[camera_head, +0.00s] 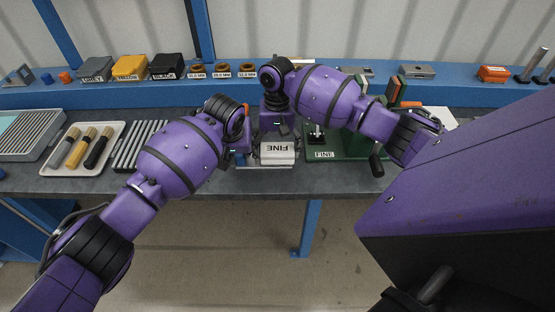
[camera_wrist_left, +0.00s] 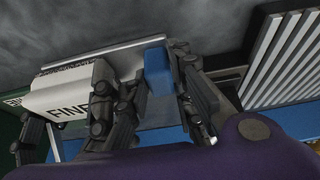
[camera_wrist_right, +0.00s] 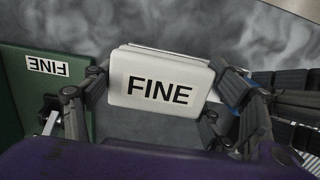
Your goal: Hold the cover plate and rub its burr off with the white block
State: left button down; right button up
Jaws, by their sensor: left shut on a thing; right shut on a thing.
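The white block (camera_head: 278,152) marked FINE is at the front middle of the bench, and it fills the middle of the right wrist view (camera_wrist_right: 158,88). My right gripper (camera_head: 278,132) is shut on it from above, one finger at each end. My left gripper (camera_wrist_left: 150,92) is shut on a blue piece (camera_wrist_left: 159,72), seemingly the grip part of the cover plate. A thin light-grey plate edge (camera_wrist_left: 105,52) runs behind the block and the blue piece. The block is close against the plate; I cannot tell whether they touch. The burr is hidden.
A green stand (camera_head: 345,150) labelled FINE is just right of the block. Labelled bins (camera_head: 130,68) and brown rings (camera_head: 222,68) line the blue back shelf.

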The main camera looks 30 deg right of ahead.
aim_at(289, 148)
jog(key=shift+f, duration=0.45)
dwell(0.4)
jog(key=shift+w+a, duration=0.2)
jog(key=shift+a, duration=0.2)
jog(key=shift+s+d+r, duration=0.15)
jog(key=shift+s+d, duration=0.4)
jog(key=shift+d, duration=0.3)
jog(key=shift+s+d+r, duration=0.15)
jog(key=shift+s+d, duration=0.4)
jog(key=shift+d, duration=0.25)
jog(key=shift+f, duration=0.2)
jog(key=shift+d+r, duration=0.1)
jog(key=shift+r, duration=0.15)
jog(key=shift+f, duration=0.2)
